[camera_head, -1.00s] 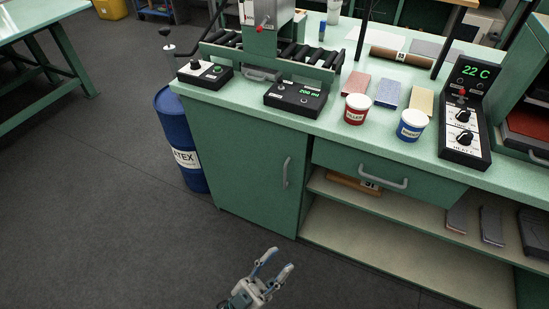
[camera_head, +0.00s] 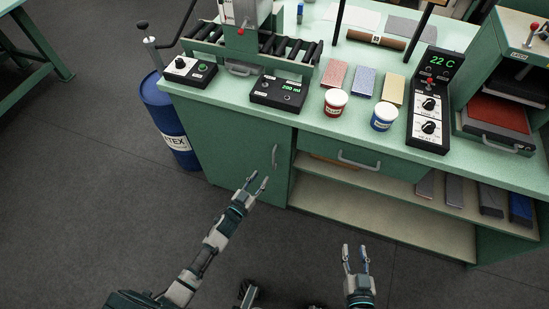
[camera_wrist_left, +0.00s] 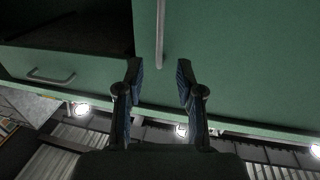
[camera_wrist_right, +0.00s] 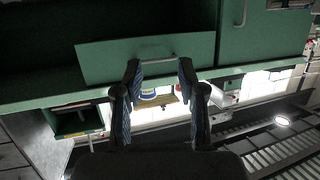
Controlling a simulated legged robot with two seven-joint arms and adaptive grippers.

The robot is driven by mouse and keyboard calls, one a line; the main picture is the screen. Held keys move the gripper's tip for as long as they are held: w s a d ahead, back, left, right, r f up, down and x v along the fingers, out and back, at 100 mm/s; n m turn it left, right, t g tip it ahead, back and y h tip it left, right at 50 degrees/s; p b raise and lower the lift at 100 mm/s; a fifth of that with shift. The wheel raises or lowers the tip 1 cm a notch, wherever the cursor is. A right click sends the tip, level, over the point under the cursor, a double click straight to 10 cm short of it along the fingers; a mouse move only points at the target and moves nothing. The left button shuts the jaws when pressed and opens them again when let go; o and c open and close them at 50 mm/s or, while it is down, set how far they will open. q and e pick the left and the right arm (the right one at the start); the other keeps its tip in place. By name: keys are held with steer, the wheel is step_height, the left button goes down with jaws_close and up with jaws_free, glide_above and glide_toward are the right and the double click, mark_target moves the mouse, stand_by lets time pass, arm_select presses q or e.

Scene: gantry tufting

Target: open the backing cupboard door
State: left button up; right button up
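The green backing cupboard door (camera_head: 235,148) is closed at the left end of the workbench, with a vertical grey bar handle (camera_head: 275,155) near its right edge. My left gripper (camera_head: 258,182) is open and empty, just below and left of the handle in the head view. In the left wrist view the handle (camera_wrist_left: 160,38) lies ahead, in line with the gap between the open fingers (camera_wrist_left: 160,80); no contact shows. My right gripper (camera_head: 356,253) is open and empty, low in front of the open shelves; its spread fingers also show in the right wrist view (camera_wrist_right: 158,75).
A drawer with a bar handle (camera_head: 358,160) is right of the door, above open shelves (camera_head: 385,212). A blue drum (camera_head: 168,125) stands left of the cupboard. Red and blue tubs (camera_head: 384,117) and control boxes sit on the bench top. The floor before the door is clear.

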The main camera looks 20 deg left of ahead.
mark_target(273, 161)
arm_select(q)
steer(key=shift+b+x, duration=1.1)
steer(key=shift+x, duration=4.1)
arm_select(e)
step_height(273, 161, up, 6)
steer(key=w+a+t+y, duration=0.1)
steer(key=t, duration=0.4)
steer(key=shift+w+y, duration=0.15)
steer(key=shift+y, duration=0.15)
arm_select(q)
jaws_close()
arm_select(e)
steer(key=shift+w+a, duration=0.1)
